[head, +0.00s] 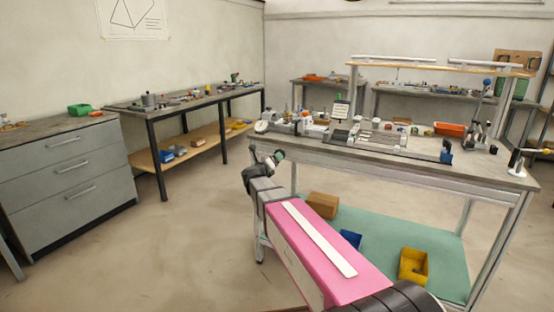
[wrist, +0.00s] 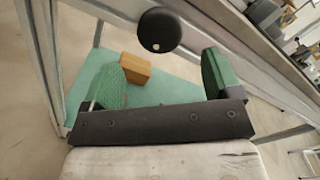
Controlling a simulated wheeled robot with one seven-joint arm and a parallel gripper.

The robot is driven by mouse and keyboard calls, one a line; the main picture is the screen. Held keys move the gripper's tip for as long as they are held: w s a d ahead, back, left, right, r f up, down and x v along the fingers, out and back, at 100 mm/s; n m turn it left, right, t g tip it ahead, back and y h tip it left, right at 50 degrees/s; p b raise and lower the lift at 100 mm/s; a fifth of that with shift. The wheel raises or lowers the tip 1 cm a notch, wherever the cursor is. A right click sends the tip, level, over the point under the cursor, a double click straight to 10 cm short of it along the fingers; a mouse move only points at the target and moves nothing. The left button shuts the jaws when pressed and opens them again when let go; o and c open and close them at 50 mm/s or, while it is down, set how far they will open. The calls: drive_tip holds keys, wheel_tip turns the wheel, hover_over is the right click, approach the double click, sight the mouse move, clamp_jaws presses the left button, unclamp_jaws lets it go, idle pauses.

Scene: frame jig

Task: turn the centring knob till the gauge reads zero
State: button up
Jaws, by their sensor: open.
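The centring knob (wrist: 160,31) shows in the wrist view as a dark round disc with a pale dot, by the grey frame of the bench. My gripper (wrist: 163,62) is open, with a green pad on each finger. The knob lies above the gap between the fingers in the picture, and neither finger appears to touch it. In the head view my gripper (head: 268,160) is at the left front corner of the bench; the knob cannot be made out clearly there. A pale round dial (head: 261,127), probably the gauge, stands at that corner; its reading is too small to tell.
The workbench (head: 465,167) carries a long jig (head: 378,138) and an orange bin (head: 449,129). A cardboard box (head: 322,205) and a yellow bin (head: 413,266) are on the green lower shelf (head: 378,235). Open floor lies left of my arm.

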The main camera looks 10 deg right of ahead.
drive_tip(key=shift+v, duration=1.6)
drive_tip(key=s+a+f+n+g+y, duration=0.1)
drive_tip(key=s+a+f+n+y, duration=0.25)
drive_tip(key=n, duration=0.55)
drive_tip(key=s+f+n+g+y, duration=0.1)
drive_tip(key=s+f+n+y, duration=0.1)
drive_tip(key=f+n+y, duration=0.5)
drive_tip(key=s+a+f+n+g+y, duration=0.1)
drive_tip(key=s+f+n+y, duration=0.25)
drive_tip(key=n, duration=0.65)
drive_tip(key=s+d+f+n+g+h, duration=0.1)
drive_tip(key=s+d+f+n+g, duration=0.3)
drive_tip(key=s, duration=0.6)
drive_tip(key=s+d+f+n+g+h, duration=0.2)
drive_tip(key=s+d+f+n+g, duration=0.3)
drive_tip(key=s, duration=0.4)
drive_tip(key=d+f+g, duration=0.1)
drive_tip(key=g, duration=0.1)
drive_tip(key=shift+s+d+g, duration=0.3)
drive_tip(key=shift+s+d, duration=0.05)
drive_tip(key=shift+f, duration=0.1)
